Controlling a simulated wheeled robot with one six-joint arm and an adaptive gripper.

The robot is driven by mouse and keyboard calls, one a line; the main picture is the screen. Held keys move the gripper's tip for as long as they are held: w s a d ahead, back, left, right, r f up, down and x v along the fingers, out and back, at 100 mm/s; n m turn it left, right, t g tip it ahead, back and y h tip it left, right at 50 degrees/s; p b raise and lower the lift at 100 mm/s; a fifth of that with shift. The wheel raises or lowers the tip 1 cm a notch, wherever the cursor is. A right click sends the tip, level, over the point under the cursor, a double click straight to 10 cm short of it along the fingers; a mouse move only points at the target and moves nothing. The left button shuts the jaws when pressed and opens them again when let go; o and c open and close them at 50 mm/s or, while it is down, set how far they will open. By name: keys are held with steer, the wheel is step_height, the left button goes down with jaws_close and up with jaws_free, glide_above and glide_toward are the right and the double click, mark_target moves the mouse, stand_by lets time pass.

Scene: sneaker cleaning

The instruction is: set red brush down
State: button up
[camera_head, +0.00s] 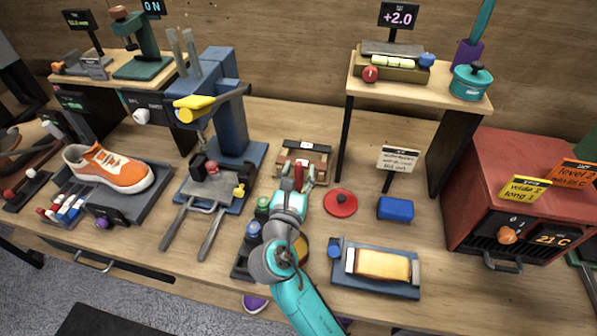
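My gripper (297,183) is at the centre, at the end of my turquoise arm. A narrow red piece, which looks like the handle of the red brush (298,173), stands between its fingers, and they appear closed on it. The lower end of the brush is hidden by the gripper. The gripper is just in front of a brown box (304,149) with a small pale label. I cannot tell whether the brush touches the box or the table.
A round red disc with a knob (340,204) and a blue block (396,209) lie to the right. Small bottles (262,206) stand close left of my arm. A blue tray with a yellowish pad (384,266) is at front right. An orange sneaker (118,168) sits far left.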

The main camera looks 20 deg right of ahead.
steer(key=shift+s+r, duration=0.1)
steer(key=shift+r, duration=0.05)
steer(key=v, duration=1.2)
stand_by(0.4)
